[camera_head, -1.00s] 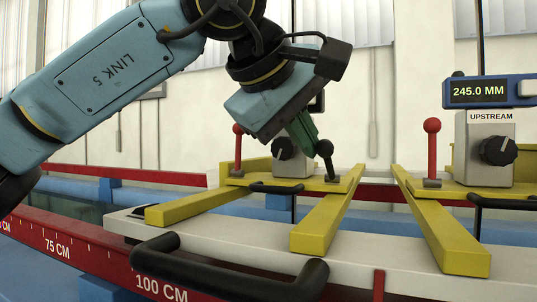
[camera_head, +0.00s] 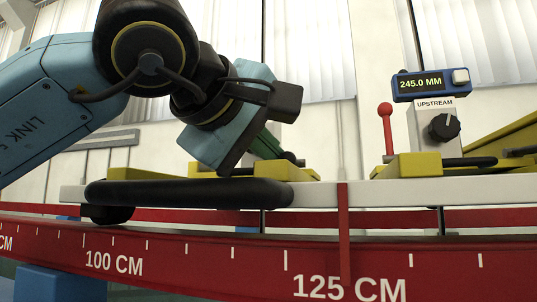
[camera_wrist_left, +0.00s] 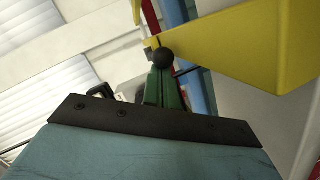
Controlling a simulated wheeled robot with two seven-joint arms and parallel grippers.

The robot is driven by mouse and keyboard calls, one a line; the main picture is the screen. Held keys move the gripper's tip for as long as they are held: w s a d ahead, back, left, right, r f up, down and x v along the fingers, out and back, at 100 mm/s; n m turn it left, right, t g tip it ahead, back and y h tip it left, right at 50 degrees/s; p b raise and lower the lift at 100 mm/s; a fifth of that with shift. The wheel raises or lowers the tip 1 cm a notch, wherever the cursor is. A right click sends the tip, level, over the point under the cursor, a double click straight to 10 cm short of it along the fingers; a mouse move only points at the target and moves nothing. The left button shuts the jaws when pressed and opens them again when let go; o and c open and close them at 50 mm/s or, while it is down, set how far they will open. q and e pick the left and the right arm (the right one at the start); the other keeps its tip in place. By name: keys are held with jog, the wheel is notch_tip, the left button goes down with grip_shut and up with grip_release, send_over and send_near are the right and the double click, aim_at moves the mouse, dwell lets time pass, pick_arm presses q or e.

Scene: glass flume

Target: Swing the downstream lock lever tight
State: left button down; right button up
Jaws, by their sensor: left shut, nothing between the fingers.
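A black-knobbed lever (camera_head: 289,157) stands on the yellow left-hand carriage (camera_head: 150,173); no label reads on this carriage. My left gripper (camera_head: 268,147) is shut and empty, its green fingers right beside the knob. In the left wrist view the black ball knob (camera_wrist_left: 166,57) sits just beyond the tips of the green fingers (camera_wrist_left: 163,88), in front of the yellow frame (camera_wrist_left: 235,40). I cannot tell whether they touch. The lever's base is hidden in the head view. My right gripper is not in view.
To the right stands the carriage marked UPSTREAM (camera_head: 436,118), with a red-knobbed lever (camera_head: 386,128) and a display reading 245.0 MM (camera_head: 420,84). Below is a red scaled rail (camera_head: 200,255).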

pick_arm(q)
jog(key=shift+f, duration=0.2)
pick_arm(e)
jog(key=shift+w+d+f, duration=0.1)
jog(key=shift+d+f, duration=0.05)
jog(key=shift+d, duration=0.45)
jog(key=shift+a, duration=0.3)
pick_arm(q)
jog(key=s+a+r, duration=0.1)
jog(key=s+a, duration=0.1)
jog(key=s+a+r, duration=0.1)
jog(key=s+a, duration=0.1)
jog(key=a, duration=0.1)
jog(key=s+a, duration=0.2)
jog(key=s, duration=0.1)
jog(key=shift+a+r, duration=0.4)
jog(key=shift+s+a, duration=0.25)
jog(key=shift+s, duration=0.2)
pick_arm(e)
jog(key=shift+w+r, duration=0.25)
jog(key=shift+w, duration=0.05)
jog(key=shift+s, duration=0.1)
